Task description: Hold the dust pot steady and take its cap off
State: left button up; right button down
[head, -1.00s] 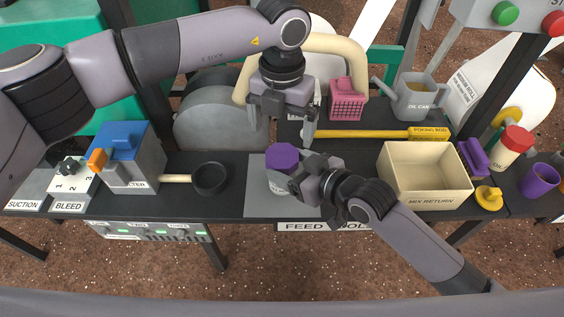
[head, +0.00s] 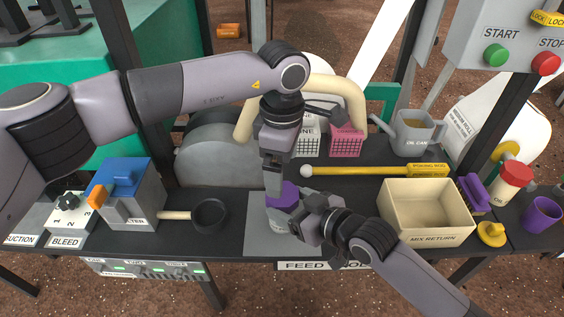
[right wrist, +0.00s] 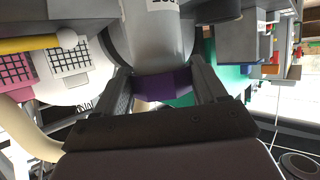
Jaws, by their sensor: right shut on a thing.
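The dust pot (head: 278,222) stands upright on a grey mat, a pale pot with a purple cap (head: 284,195) on top. My right gripper (head: 303,222) comes from the right and is shut on the pot. In the right wrist view its two fingers (right wrist: 160,88) flank the pot (right wrist: 155,35), with the purple cap (right wrist: 162,85) showing between them. My left gripper (head: 273,187) points straight down at the cap. Its fingers are seen edge-on and overlap the cap's back left side, so contact and opening cannot be told.
The mix return bin (head: 425,212) stands to the right, with a yellow poking rod (head: 375,171) behind. Pink (head: 346,139) and white baskets stand behind my left gripper.

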pick_arm(q)
jog(key=m, duration=1.8)
jog(key=shift+m, duration=0.3)
jog(key=m, duration=0.4)
jog(key=shift+m, duration=0.4)
jog(key=shift+f, duration=4.05)
jog(key=c, duration=1.2)
jog(key=shift+o, duration=0.7)
jog(key=shift+n, duration=1.6)
